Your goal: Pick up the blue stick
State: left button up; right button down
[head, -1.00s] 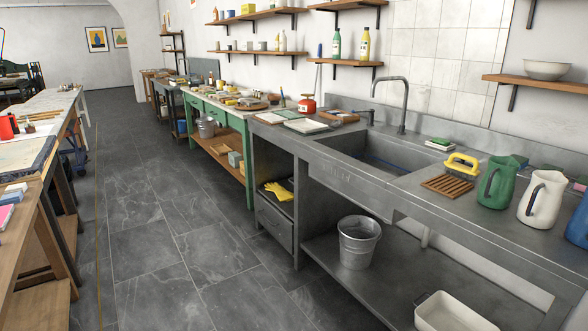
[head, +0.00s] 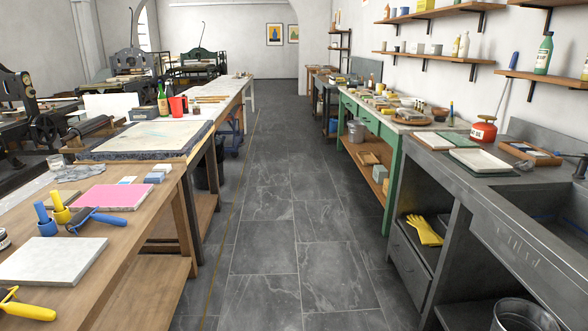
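I cannot tell for sure which thing is the blue stick. A long thin tool with a blue upper end (head: 514,60) leans against the wall behind the metal sink counter at the right. A thin blue strip (head: 548,219) shows inside the sink, cut off by the right edge. On the wooden table at the left, a short blue upright piece (head: 42,217) stands beside a yellow one. A roller with a blue handle (head: 104,219) lies next to them. Neither of my grippers is in view.
A wooden table (head: 135,246) with a pink sheet and a pale slab is at the left. The metal sink counter (head: 470,190) and green bench (head: 390,125) line the right. A bucket (head: 520,318) is low right. The tiled aisle (head: 285,220) between them is clear.

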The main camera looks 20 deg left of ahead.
aim_at(39, 205)
jog(key=i+j+u, duration=0.1)
jog(key=i+u, duration=0.25)
jog(key=i, duration=0.3)
jog(key=i+l+u, duration=0.1)
jog(key=i+u, duration=0.25)
jog(key=i, duration=0.25)
